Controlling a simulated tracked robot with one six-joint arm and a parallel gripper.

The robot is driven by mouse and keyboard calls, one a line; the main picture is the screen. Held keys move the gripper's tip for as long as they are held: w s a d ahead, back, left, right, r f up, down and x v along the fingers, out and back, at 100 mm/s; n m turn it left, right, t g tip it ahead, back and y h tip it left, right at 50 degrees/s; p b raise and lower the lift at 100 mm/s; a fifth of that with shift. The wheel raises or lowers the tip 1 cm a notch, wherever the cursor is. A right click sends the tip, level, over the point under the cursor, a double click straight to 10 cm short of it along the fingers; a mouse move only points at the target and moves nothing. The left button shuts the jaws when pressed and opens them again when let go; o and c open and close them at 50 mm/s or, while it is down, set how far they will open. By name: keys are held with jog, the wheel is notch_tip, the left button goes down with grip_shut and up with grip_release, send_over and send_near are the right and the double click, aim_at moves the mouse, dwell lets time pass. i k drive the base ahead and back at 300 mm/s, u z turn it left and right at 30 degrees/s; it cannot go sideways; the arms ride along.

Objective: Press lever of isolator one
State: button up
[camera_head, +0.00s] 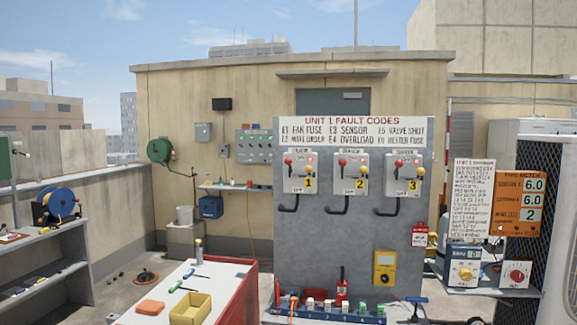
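Isolator one (300,174) is the leftmost of three pale grey boxes on a grey upright panel and carries a yellow label with a 1. It has small red knobs near its top and right side. A black bent handle (290,208) hangs below it, its end pointing left. I cannot tell which of these parts is its lever. Isolator two (348,174) and isolator three (403,174) stand to its right with similar handles. My gripper is not in view, and nothing blocks the front of isolator one.
A fault code sign (352,132) tops the panel. Below, a blue rack (330,315) holds several small blocks, and a yellow meter (384,267) hangs on the panel. A workbench (165,285) with a yellow bin (190,309) stands at left front. A shelf (45,245) stands far left.

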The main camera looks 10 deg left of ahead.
aim_at(287, 161)
jog(key=k, duration=0.65)
jog(key=u, duration=0.65)
jog(key=i, duration=0.9)
jog(key=u, duration=0.65)
jog(key=i, duration=1.55)
jog(key=z, duration=0.45)
